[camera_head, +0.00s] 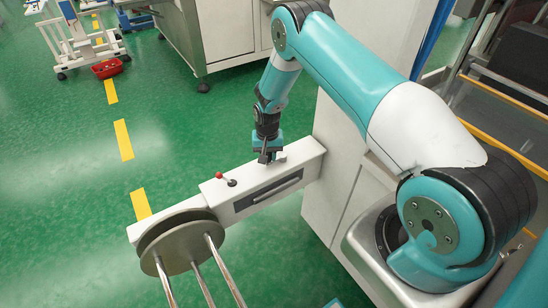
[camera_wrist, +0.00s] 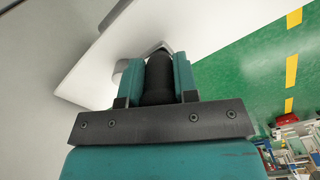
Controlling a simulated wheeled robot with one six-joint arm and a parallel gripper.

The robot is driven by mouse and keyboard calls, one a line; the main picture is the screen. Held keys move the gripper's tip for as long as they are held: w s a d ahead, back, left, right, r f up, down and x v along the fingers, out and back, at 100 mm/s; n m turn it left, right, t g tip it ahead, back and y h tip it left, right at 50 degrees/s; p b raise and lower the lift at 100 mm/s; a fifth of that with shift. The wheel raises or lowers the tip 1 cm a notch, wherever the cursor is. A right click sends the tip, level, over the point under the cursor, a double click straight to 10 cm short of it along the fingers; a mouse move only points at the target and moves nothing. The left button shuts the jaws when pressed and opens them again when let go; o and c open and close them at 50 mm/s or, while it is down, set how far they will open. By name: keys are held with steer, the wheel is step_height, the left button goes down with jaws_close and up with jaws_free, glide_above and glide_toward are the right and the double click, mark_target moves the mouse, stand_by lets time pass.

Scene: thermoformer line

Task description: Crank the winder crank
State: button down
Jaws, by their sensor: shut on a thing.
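The winder crank shows in the wrist view as a black cylindrical handle (camera_wrist: 158,80) with a grey metal arm at its far end, against a pale housing. My gripper (camera_wrist: 159,68) has a teal finger on each side of the handle and is shut on it. In the head view my gripper (camera_head: 267,153) points down at the right part of the white winder box (camera_head: 312,160). There the gripper hides most of the crank; only a small grey piece shows beside the fingertips.
A red-knobbed lever (camera_head: 226,180) stands on the box, left of my gripper. A grey disc (camera_head: 182,243) with metal rods is at the box's near left end. A white cabinet (camera_head: 335,165) adjoins the box at right. Green floor (camera_head: 65,200) at left is open.

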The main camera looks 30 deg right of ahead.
steer(key=shift+w+d+f+b, duration=0.1)
steer(key=shift+w+f+b, duration=0.1)
steer(key=shift+w+b, duration=0.6)
steer(key=shift+w+r, duration=0.2)
steer(key=shift+w, duration=0.05)
steer(key=shift+d, duration=0.1)
steer(key=shift+w+d+f+b, duration=0.2)
steer(key=shift+w+d+b, duration=0.15)
steer(key=shift+w+b, duration=0.55)
steer(key=shift+d+r, duration=0.15)
steer(key=shift+r, duration=0.05)
steer(key=shift+b, duration=0.3)
steer(key=shift+w+d+f+b, duration=0.1)
steer(key=shift+w+d+b, duration=0.55)
steer(key=shift+d+b, duration=0.2)
